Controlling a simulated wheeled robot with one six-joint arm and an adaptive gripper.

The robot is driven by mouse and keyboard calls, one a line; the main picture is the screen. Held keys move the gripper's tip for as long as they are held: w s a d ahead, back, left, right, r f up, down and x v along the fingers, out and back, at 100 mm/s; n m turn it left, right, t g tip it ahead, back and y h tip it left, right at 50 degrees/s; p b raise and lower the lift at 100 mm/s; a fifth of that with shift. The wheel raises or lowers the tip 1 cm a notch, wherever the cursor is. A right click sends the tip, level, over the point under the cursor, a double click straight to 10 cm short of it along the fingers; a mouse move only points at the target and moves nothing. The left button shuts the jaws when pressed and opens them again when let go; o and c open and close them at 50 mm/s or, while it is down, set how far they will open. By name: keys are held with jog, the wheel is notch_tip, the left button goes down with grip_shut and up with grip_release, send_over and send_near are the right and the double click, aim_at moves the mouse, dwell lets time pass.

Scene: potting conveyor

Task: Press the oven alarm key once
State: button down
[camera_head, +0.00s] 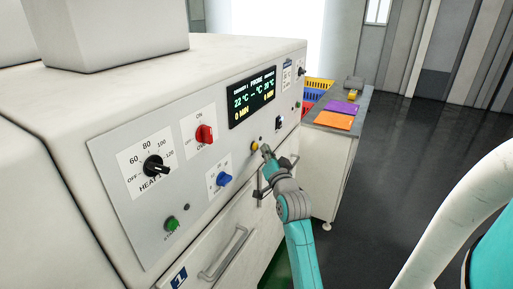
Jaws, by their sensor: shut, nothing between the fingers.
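The oven's grey control panel (130,180) fills the left and middle of the view. A small round yellow key (254,146) sits on the panel below the display; I cannot read any label that marks it as the alarm key. My gripper (266,150) is shut and empty, its tip just to the right of the yellow key. I cannot tell whether the tip touches the key or the panel. The lit display (252,97) shows temperatures and minutes.
Nearby on the panel are a red switch (204,134), a blue knob (223,179), a black heat knob (156,166) and a green button (171,223). Drawer handles (224,252) stick out below. A side table (334,147) holds orange and purple items. Open floor lies to the right.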

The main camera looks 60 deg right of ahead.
jog(key=s, duration=0.5)
jog(key=shift+d, duration=0.2)
dwell(1.0)
jog(key=s+a+f+n+y, duration=0.3)
jog(key=a+f, duration=0.6)
jog(key=a, duration=0.4)
jog(key=s+a+f+n+y, duration=0.2)
jog(key=a+f+n, duration=0.1)
jog(key=a+f, duration=0.8)
jog(key=s+a+n+y, duration=0.7)
jog(key=s+a+n, duration=0.2)
jog(key=s+a, duration=1.1)
jog(key=s, duration=0.3)
jog(key=shift+s+a+r+n+y, duration=0.2)
jog(key=shift+r+n+y, duration=0.1)
jog(key=shift+y, duration=0.1)
